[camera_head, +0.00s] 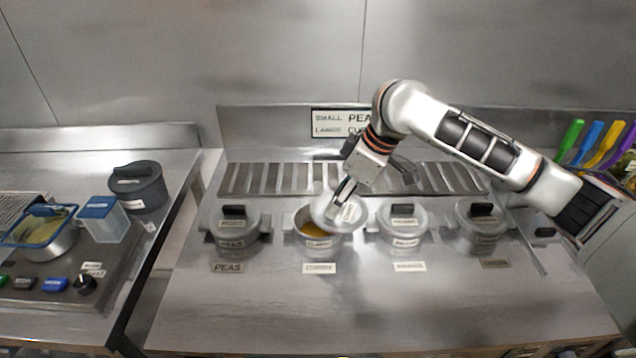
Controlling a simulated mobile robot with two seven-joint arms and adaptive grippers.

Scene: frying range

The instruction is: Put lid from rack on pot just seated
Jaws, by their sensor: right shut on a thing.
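The pot (318,248) labelled curry sits in the range, second from the left in the row, with yellow-orange contents showing on its left side. My right gripper (344,196) is shut on a pale round lid (326,212). The lid is tilted over the pot's right part and hides some of its opening. I cannot tell whether the lid touches the rim. The slatted lid rack (270,180) runs along the back of the range; no lid shows in it. My left gripper is not in view.
Lidded pots stand beside it: peas (234,232) at left, and two at right (404,226), (479,226). The counter front is clear. Coloured handles (590,143) stand far right.

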